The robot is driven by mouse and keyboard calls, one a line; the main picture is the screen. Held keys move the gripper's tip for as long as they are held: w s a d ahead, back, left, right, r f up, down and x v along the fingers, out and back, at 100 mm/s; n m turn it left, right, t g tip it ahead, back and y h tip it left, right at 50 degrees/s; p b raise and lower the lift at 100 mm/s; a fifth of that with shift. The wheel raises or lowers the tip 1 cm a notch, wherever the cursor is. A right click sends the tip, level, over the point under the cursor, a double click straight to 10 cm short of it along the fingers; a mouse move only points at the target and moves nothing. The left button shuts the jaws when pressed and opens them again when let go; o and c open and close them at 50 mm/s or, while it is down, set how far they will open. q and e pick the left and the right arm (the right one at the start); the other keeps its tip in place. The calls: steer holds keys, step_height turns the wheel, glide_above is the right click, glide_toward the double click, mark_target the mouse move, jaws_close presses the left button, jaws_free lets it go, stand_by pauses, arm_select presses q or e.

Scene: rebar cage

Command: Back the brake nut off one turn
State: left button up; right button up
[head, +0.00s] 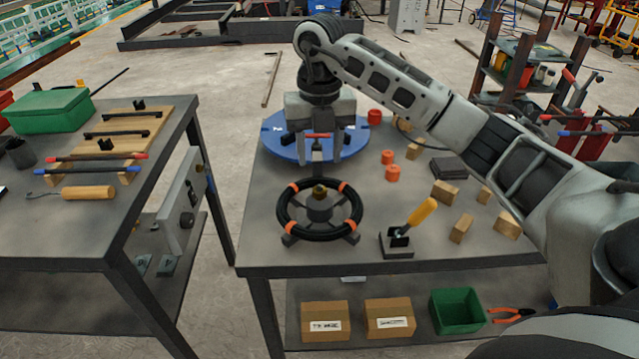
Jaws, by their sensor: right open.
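A brass-coloured nut (319,191), which looks like the brake nut, sits at the hub of a black ring wheel (347,231) with orange bands on the right-hand table. My right gripper (318,157) points down behind the wheel, in front of and over a blue disc (273,142). Its jaws are open, with fingers apart. A small red bar on a dark post (317,137) shows between the fingers; I cannot tell whether they touch it. The gripper appears apart from the nut. My left gripper is not in view.
A lever with a yellow handle (421,212) stands right of the wheel. The left table (60,222) holds tools and a green box (48,109). A floor gap separates the tables.

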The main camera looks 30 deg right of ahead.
mark_target(320, 188)
step_height(320, 188, down, 8)
steer(key=shift+r+p, duration=0.15)
steer(key=shift+p, duration=0.15)
steer(key=c, duration=1)
